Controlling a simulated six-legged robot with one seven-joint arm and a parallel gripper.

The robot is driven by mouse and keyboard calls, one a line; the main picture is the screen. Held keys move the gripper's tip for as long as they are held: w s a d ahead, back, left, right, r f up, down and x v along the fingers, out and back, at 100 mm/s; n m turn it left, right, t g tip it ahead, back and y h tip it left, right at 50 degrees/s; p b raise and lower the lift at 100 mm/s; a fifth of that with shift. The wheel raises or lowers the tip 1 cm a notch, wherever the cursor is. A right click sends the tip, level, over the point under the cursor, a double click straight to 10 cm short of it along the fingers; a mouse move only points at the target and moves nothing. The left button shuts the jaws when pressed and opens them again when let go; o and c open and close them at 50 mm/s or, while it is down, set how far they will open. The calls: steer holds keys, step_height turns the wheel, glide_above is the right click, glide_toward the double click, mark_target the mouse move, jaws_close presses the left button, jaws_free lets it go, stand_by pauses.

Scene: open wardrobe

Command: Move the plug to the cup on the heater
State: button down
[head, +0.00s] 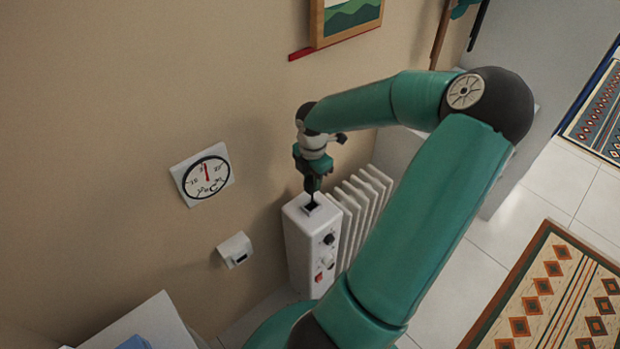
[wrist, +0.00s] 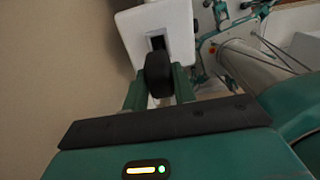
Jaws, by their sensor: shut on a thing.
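The plug (wrist: 158,75) is a black rounded piece in the wrist view. My gripper (wrist: 158,92) has its two teal fingers closed on the plug's sides. The white heater (head: 298,232) stands by the wall in the head view, and its white top (wrist: 130,28) shows in the wrist view. A dark square opening (wrist: 157,42) in that top lies just past the plug; it may be the cup. In the head view my gripper (head: 311,186) points down right over this dark spot (head: 311,206). I cannot tell whether the plug touches or enters it.
The heater's white ribs (head: 362,205) stand to its right, and knobs (head: 328,240) are on its front. A wall clock (head: 203,174) and a white wall socket (head: 235,250) are to the left. A framed picture (head: 346,18) hangs above. A patterned rug (head: 560,300) lies on the tiles.

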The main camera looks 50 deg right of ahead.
mark_target(312, 191)
steer(key=shift+w, duration=0.2)
steer(key=shift+s+f, duration=0.15)
steer(key=shift+f, duration=2.75)
steer(key=shift+f, duration=1.3)
steer(key=c, duration=1.1)
jaws_free()
steer(key=shift+o, duration=0.2)
